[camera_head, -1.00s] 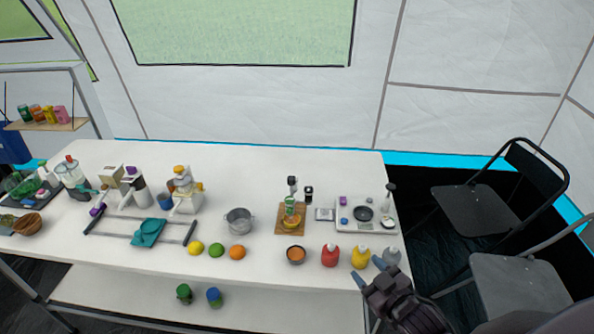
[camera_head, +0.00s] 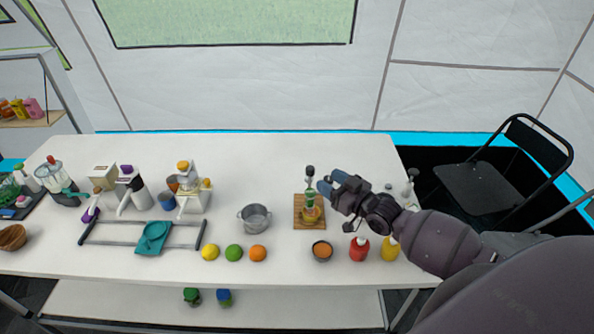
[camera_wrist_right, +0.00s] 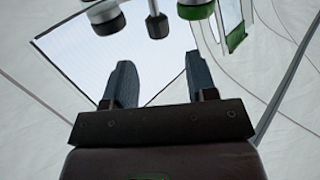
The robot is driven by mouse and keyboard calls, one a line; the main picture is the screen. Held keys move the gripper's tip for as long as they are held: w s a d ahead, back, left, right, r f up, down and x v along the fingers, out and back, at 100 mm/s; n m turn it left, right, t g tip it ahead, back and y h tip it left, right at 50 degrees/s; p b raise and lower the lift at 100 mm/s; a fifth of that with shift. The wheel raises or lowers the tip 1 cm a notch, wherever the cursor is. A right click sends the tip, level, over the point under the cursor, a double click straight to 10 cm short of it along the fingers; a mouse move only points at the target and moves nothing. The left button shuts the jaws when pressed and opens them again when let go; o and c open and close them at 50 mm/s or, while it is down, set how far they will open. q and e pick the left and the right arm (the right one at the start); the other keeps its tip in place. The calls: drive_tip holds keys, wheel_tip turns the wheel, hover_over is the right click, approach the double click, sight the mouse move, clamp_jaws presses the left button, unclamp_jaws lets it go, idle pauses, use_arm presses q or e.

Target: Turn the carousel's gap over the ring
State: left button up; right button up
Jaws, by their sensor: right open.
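A small device with a green upright part (camera_head: 310,198), a dark top and a yellow ring-like base (camera_head: 313,215) stands on a wooden board (camera_head: 301,226). It may be the carousel; its gap is too small to make out. My right gripper (camera_head: 331,182) is open and empty, just right of the device's upper part, with its blue fingers toward it. In the right wrist view the two fingers (camera_wrist_right: 160,82) are apart with nothing between them. White parts with dark and green ends (camera_wrist_right: 105,14) show at that view's top edge. My left gripper is out of view.
A bowl of orange contents (camera_head: 322,250), a red bottle (camera_head: 359,249) and a yellow bottle (camera_head: 388,249) stand in front, close below my right arm. A metal pot (camera_head: 254,217) is left of the board. My arm hides much of the table's right end.

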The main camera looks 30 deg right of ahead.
sight(310, 168)
drive_tip(key=shift+x, duration=3.9)
drive_tip(key=shift+f, duration=0.1)
